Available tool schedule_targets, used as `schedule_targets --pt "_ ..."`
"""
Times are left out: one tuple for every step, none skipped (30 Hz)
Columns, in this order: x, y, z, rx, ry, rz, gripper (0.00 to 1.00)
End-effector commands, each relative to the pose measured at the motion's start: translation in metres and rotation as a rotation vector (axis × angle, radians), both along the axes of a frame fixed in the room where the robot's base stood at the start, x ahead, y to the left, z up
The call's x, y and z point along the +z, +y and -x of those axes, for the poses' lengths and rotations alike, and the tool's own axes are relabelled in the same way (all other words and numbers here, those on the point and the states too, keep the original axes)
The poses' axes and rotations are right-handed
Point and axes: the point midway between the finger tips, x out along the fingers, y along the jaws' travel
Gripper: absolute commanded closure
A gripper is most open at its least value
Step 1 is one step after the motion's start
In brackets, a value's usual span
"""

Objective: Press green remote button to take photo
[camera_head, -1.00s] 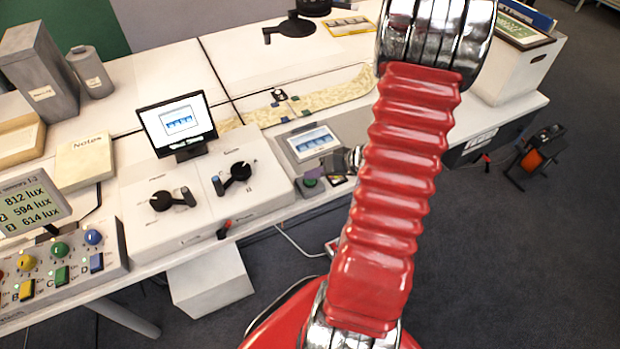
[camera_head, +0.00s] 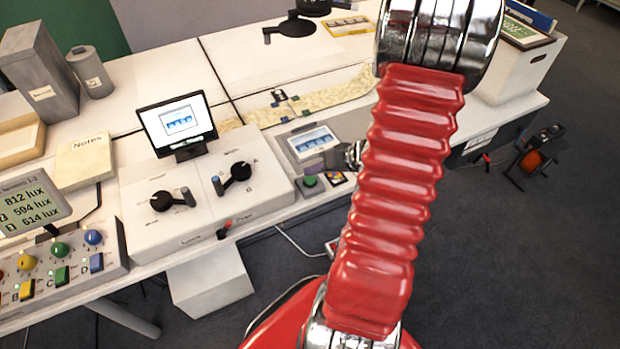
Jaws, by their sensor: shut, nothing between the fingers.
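My gripper (camera_head: 338,158) shows only in part, just left of my red arm. It is shut and empty. In the picture it lies up and right of the green button, apart from it, by the lower right corner of the small tablet screen (camera_head: 313,141). Its height above the panel is hard to tell.
Left of the panel stands a white console with two black rotary knobs (camera_head: 162,201) and a monitor (camera_head: 178,122). A control box with coloured knobs (camera_head: 92,237) is at far left. A small dark, colourful item (camera_head: 337,178) lies right of the button. A map strip (camera_head: 320,101) lies behind.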

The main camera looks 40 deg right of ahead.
Motion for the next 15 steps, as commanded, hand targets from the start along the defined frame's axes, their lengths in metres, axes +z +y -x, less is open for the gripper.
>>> schedule_targets --pt "0.0 0.0 0.0 0.0 0.0 0.0 1.0" --pt "0.0 0.0 0.0 0.0 0.0 0.0 1.0" --pt "0.0 0.0 0.0 0.0 0.0 0.0 1.0" --pt "0.0 0.0 0.0 0.0 0.0 0.0 1.0" --pt "0.0 0.0 0.0 0.0 0.0 0.0 1.0" --pt "0.0 0.0 0.0 0.0 0.0 0.0 1.0" --pt "0.0 0.0 0.0 0.0 0.0 0.0 1.0" --pt "0.001 0.0 0.0 0.0 0.0 0.0 1.0" --pt "0.002 0.0 0.0 0.0 -0.001 0.001 1.0" --pt "0.003 0.0 0.0 0.0 -0.001 0.001 1.0" --pt "0.005 0.0 0.0 0.0 -0.002 0.002 1.0" --pt "0.007 0.0 0.0 0.0 -0.002 0.001 1.0" --pt "0.009 0.0 0.0 0.0 -0.002 0.001 1.0" --pt "0.012 0.0 0.0 0.001 -0.001 0.002 1.0" --pt "0.015 0.0 0.0 0.001 -0.002 0.003 1.0"
